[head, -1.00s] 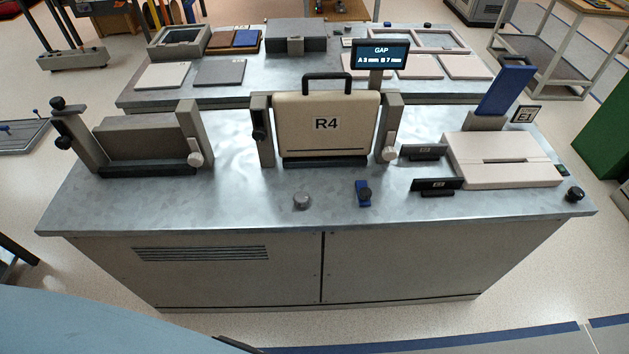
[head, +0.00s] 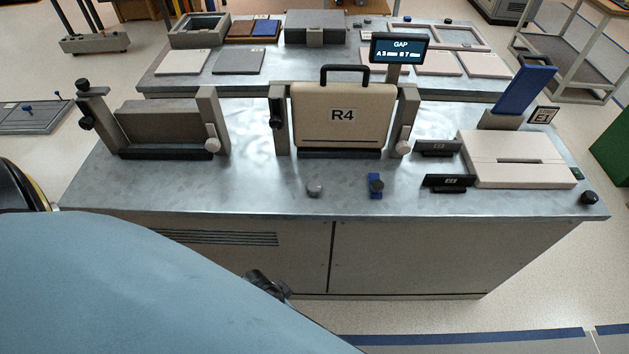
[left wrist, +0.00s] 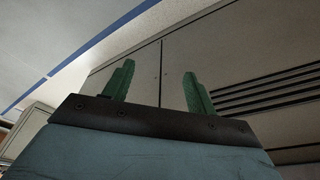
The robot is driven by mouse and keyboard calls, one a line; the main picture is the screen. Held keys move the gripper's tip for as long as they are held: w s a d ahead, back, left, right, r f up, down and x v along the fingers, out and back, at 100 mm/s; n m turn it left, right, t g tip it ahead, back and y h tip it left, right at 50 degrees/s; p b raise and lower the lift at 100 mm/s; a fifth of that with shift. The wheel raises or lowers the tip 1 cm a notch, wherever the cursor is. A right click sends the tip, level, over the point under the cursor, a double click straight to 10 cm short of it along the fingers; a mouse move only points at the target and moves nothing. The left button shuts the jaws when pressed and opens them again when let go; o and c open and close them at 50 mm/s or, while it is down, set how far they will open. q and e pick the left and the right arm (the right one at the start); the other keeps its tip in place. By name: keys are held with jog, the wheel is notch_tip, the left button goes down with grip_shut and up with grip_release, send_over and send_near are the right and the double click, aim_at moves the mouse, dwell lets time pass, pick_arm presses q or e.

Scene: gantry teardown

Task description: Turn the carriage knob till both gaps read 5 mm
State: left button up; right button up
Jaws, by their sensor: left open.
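The gap display (head: 399,48) stands behind the R4 unit; it appears to read A 3 mm, B 7 mm, with the units blurred. The cream R4 block (head: 343,120) stands upright between two grey posts with knobs, a black knob (head: 276,114) on its left and a pale knob (head: 403,146) on its right. A round grey knob (head: 314,189) and a blue piece with a dark knob (head: 376,185) are on the bench in front. Which one is the carriage knob, I cannot tell. My left gripper (left wrist: 158,88) is open and empty, facing the cabinet front. My right gripper is out of view.
A second grey stand (head: 165,125) with knobs is at the left of the bench (head: 250,185). At the right are a pale slotted box (head: 520,158), two black labelled blocks and a black knob (head: 589,198). The bench front strip is mostly clear.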

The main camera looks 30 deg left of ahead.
pick_arm(q)
jog(key=w+d+r, duration=0.1)
jog(key=w+r, duration=0.1)
jog(key=r, duration=0.6)
jog(key=w+d+r, duration=0.1)
jog(key=w+r, duration=0.1)
jog(key=r, duration=0.7)
jog(key=w+d+r+m+h, duration=0.1)
jog(key=w+d+r+h, duration=0.1)
jog(key=w+d, duration=0.3)
jog(key=n+g+y, duration=0.2)
jog(key=n+g, duration=0.1)
send_near(314, 186)
notch_tip(314, 186, down, 9)
jog(key=shift+s+d+r+b, duration=0.1)
jog(key=shift+b, duration=0.75)
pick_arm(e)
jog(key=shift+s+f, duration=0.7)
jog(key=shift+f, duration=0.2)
